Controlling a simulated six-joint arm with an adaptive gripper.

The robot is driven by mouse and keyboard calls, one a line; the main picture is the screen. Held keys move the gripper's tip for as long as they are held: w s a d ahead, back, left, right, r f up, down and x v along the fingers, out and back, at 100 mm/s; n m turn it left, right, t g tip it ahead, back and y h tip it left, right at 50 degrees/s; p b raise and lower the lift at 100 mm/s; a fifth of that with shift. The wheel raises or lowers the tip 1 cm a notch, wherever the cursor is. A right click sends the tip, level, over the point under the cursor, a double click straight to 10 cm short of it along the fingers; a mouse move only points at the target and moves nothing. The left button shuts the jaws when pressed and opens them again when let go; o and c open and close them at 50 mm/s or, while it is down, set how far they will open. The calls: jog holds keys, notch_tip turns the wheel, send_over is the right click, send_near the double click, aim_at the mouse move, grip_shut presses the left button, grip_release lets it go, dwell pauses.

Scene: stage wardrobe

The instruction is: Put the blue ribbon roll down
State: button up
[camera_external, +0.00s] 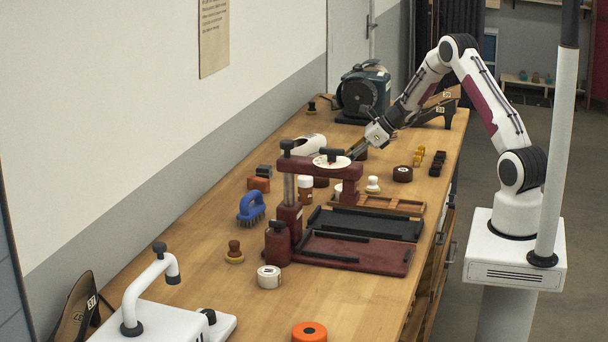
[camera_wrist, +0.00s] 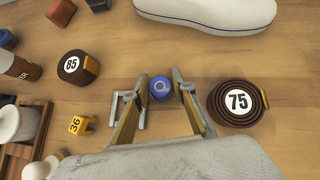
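The blue ribbon roll (camera_wrist: 160,88) shows in the wrist view as a small blue disc with a pale ring on its face. In the external view my gripper (camera_external: 356,150) reaches down over the far part of the wooden table (camera_external: 340,314), behind the dark red press (camera_external: 319,172). The blue roll cannot be made out there.
In the wrist view a brown coil marked 75 (camera_wrist: 237,102) lies close right of my fingers. A coil marked 85 (camera_wrist: 77,67) and a yellow cube marked 36 (camera_wrist: 78,125) lie left. A pale shoe (camera_wrist: 205,12) lies beyond. Bare wood shows between them.

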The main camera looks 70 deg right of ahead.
dwell(0.4)
jog(key=c, duration=0.5)
jog(key=shift+c, duration=0.2)
jog(key=shift+r, duration=0.1)
jog(key=shift+r, duration=4.95)
